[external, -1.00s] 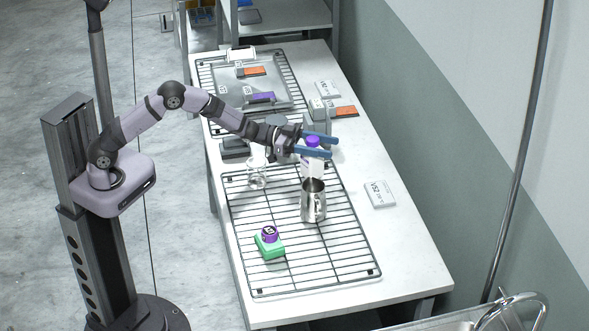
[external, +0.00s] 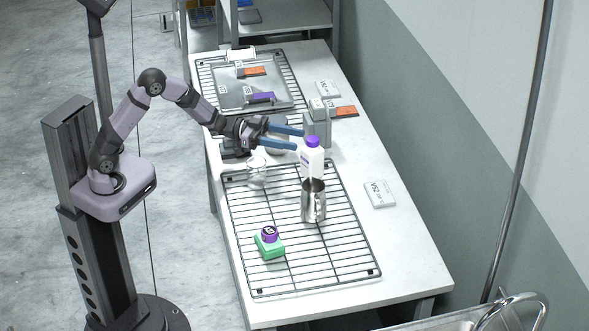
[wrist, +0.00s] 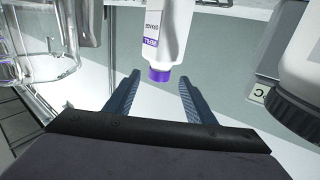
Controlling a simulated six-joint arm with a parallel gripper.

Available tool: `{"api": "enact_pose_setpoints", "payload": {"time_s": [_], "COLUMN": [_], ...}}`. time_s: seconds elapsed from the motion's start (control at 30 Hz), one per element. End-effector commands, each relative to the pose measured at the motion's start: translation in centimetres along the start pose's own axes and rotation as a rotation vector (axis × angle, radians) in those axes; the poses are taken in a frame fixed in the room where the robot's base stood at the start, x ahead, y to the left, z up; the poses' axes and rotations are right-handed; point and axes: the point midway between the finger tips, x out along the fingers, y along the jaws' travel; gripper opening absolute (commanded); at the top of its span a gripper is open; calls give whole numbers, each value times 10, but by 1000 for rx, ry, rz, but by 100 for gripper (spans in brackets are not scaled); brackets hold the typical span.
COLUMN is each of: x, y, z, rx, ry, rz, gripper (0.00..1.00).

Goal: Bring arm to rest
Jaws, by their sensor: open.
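My gripper (external: 300,139) is open and empty, with its two blue fingers reaching right over the table. A white bottle with a purple cap (external: 311,157) stands upright just right of the fingertips, clear of them. In the wrist view the bottle (wrist: 165,35) shows beyond the fingers (wrist: 157,95), its purple cap pointing toward the gap between them. My arm is bent and reaches from its column at left over the table's left edge.
A metal pitcher (external: 313,205), a glass beaker (external: 257,172) and a green block with a purple-topped item (external: 269,245) are near or on the front wire rack (external: 340,281). A grey device (external: 318,126) stands behind the bottle.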

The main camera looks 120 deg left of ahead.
Motion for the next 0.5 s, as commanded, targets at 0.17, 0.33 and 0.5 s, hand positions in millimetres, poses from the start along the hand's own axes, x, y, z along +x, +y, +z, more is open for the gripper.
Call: {"api": "enact_pose_setpoints", "payload": {"time_s": [0.17,0.33,0.5], "x": [-8,-8,-8], "y": [0,0,0], "z": [0,0,0], "rx": [0,0,0], "ry": [-1,-1,-1], "rz": [0,1,0], "gripper": [50,50,50]}}
